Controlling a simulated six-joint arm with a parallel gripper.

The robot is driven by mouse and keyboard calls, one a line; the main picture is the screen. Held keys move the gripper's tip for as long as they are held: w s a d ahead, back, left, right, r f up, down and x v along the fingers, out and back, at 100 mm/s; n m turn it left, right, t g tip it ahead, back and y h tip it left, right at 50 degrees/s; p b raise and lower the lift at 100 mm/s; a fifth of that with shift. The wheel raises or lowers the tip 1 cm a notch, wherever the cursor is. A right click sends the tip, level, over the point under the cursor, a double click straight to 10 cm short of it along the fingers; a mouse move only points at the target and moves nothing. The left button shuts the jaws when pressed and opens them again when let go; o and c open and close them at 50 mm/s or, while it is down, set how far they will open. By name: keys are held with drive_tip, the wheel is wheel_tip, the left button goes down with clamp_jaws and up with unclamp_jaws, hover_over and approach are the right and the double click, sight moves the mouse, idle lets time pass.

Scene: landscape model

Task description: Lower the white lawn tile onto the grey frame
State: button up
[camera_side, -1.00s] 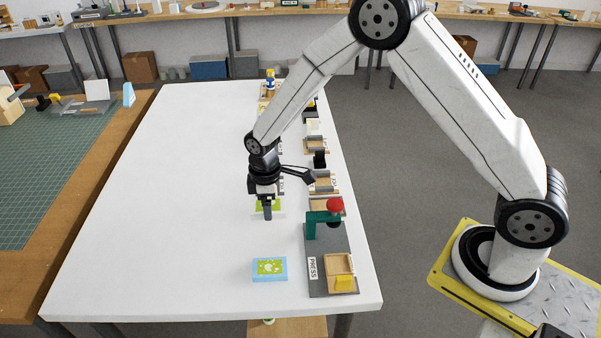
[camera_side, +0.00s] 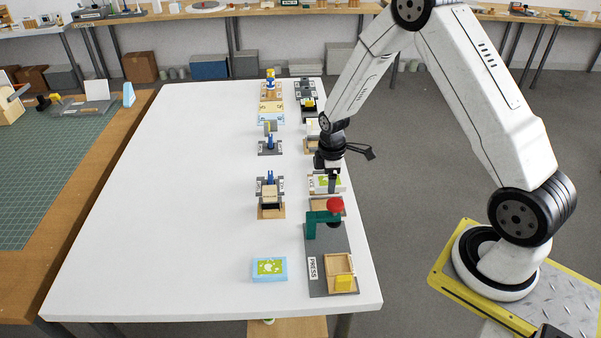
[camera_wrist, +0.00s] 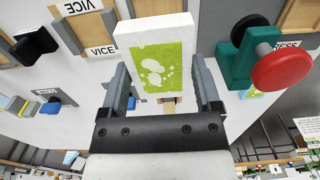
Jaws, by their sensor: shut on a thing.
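The white lawn tile (camera_side: 327,182) has a green patch with white blotches. It also shows in the wrist view (camera_wrist: 180,27), between the two grey fingers. My gripper (camera_side: 333,188) is shut on the tile, with one finger on each side, as the wrist view (camera_wrist: 160,66) also shows. The tile is at the right row of stations, just behind the press (camera_side: 322,217). I cannot tell its height above what lies under it. I cannot pick out the grey frame for certain; the tile and gripper hide part of that row.
The red-knobbed press stands close to the tile and also shows in the wrist view (camera_wrist: 280,68). A blue lawn tile (camera_side: 256,271) lies at the table front. A station with a blue post (camera_side: 270,177) stands left of my gripper. The left half of the white table (camera_side: 150,210) is clear.

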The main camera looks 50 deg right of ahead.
drive_tip(key=shift+f, duration=2.2)
drive_tip(key=shift+f, duration=0.2)
drive_tip(key=shift+f, duration=1.6)
drive_tip(key=shift+f, duration=0.1)
drive_tip(key=o, duration=0.7)
drive_tip(key=shift+r, duration=3.55)
